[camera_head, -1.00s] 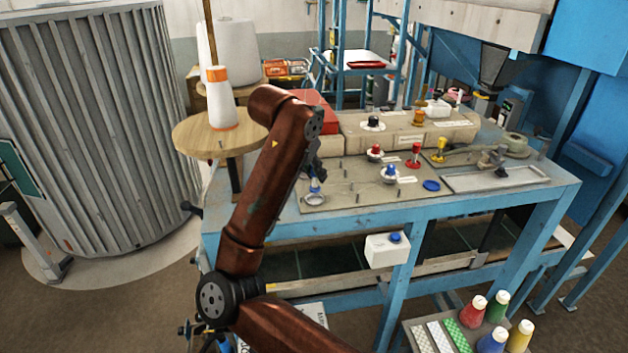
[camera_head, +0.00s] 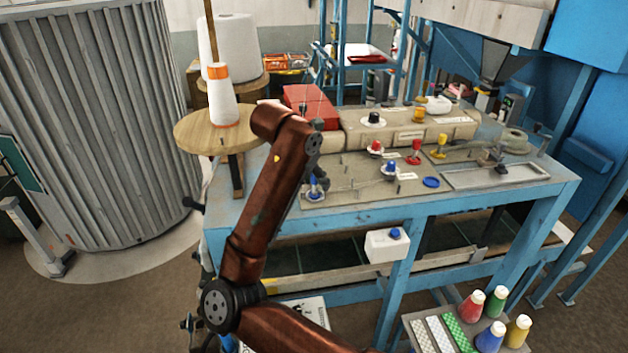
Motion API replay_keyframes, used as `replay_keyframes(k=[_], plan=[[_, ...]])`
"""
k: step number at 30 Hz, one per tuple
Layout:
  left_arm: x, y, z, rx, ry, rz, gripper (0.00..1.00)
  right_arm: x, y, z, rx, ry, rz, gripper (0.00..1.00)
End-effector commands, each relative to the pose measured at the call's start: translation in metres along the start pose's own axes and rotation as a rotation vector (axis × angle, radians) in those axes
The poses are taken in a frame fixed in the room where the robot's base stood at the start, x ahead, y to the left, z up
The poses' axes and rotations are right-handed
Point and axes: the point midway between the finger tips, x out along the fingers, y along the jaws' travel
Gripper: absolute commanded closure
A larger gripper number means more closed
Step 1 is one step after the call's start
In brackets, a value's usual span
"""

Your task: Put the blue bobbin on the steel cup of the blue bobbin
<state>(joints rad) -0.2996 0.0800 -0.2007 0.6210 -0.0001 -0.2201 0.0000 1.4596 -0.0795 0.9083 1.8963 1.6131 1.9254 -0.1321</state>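A small blue object, apparently the blue bobbin (camera_head: 316,187), stands out at the left front of the table panel, just right of my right forearm. A pale steel cup (camera_head: 314,197) shows low at its foot. They overlap, and I cannot tell whether the bobbin is seated or held over the cup. My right gripper (camera_head: 319,178) is a small dark shape right at the blue bobbin. Its fingers are mostly hidden by the forearm and too small to read. A flat blue disc (camera_head: 431,182) lies bare on the panel. My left gripper is out of view.
A blue-topped knob (camera_head: 391,168), a red-topped knob (camera_head: 375,148), a red bobbin (camera_head: 415,152) and a yellow bobbin (camera_head: 439,147) stand on the blue table (camera_head: 480,202). A wooden disc (camera_head: 190,135) holds a white cone left of my arm. A red box (camera_head: 312,104) stands behind.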

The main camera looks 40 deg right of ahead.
Motion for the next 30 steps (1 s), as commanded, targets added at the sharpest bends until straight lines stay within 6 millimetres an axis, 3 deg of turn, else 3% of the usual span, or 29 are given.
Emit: replay_keyframes(k=[11, 24, 30], plan=[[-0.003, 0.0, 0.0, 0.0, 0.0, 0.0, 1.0, -0.009, 0.001, 0.003, 0.0, -0.002, 0.003, 0.65], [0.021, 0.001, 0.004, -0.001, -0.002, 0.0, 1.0, -0.096, 0.001, 0.002, 0.0, -0.002, 0.005, 0.65], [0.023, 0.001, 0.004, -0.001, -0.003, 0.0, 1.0, -0.118, 0.0, 0.002, -0.001, 0.0, 0.001, 0.65]])
